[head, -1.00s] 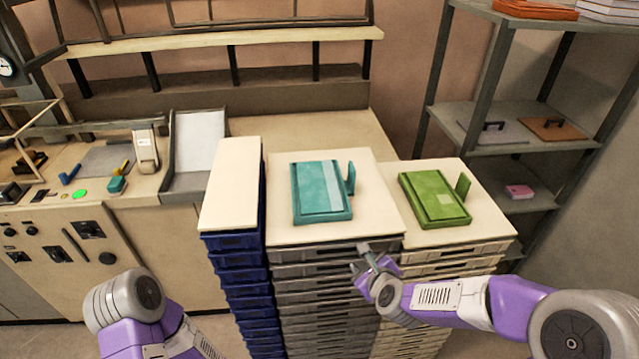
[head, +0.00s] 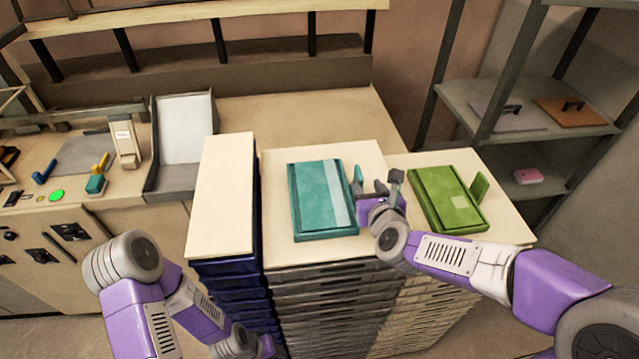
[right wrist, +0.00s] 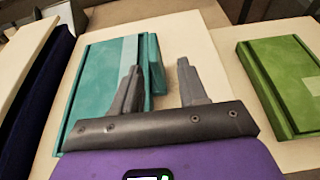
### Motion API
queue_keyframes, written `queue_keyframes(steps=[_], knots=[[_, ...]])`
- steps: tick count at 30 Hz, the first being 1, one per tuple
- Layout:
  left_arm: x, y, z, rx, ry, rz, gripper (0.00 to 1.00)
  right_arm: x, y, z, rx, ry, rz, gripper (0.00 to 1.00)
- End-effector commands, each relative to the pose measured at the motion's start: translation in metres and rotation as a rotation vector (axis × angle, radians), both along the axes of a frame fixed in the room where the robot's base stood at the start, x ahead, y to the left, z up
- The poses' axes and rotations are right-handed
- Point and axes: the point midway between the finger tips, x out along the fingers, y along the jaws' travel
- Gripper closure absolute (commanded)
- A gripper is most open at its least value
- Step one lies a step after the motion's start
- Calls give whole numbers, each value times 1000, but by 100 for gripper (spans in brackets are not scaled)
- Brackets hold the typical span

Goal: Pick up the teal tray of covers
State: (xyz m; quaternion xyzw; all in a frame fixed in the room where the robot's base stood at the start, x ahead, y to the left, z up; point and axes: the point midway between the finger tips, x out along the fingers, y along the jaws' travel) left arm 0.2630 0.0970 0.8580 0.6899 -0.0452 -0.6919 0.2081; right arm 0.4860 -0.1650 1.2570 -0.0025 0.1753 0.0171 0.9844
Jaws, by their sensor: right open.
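The teal tray of covers (head: 308,208) lies flat on the cream top of the middle crate stack, with a pale strip along its right part. Its upright teal handle (head: 357,178) stands at the tray's right side. My right gripper (head: 379,183) is open and empty just right of the handle. In the right wrist view, the handle (right wrist: 155,64) appears between the open fingers (right wrist: 158,70), nearer the left finger; I cannot tell whether they touch. My left arm is low at the left; its gripper (head: 266,347) is only partly visible at the bottom edge, fingers unclear.
A green tray (head: 445,200) with its own upright handle lies close right of my right gripper, on the neighbouring stack. The blue crate stack (head: 226,195) at the left has a bare top. A grey shelf (head: 520,140) stands at the back right.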

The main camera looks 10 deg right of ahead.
Motion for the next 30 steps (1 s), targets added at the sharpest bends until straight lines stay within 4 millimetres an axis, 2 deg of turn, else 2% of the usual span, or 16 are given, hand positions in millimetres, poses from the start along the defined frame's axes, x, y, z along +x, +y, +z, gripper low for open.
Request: queue_keyframes(steps=[11, 21, 30], knots=[[0, 0, 9, 0, 1, 0, 57, 28, 4, -11, 0, 4, 0, 57], [0, 0, 21, 0, 0, 0, 57, 63, 8, -24, 0, 3, 0, 57], [0, 0, 21, 0, 0, 0, 57, 66, 8, -25, -1, 0, -1, 57]])
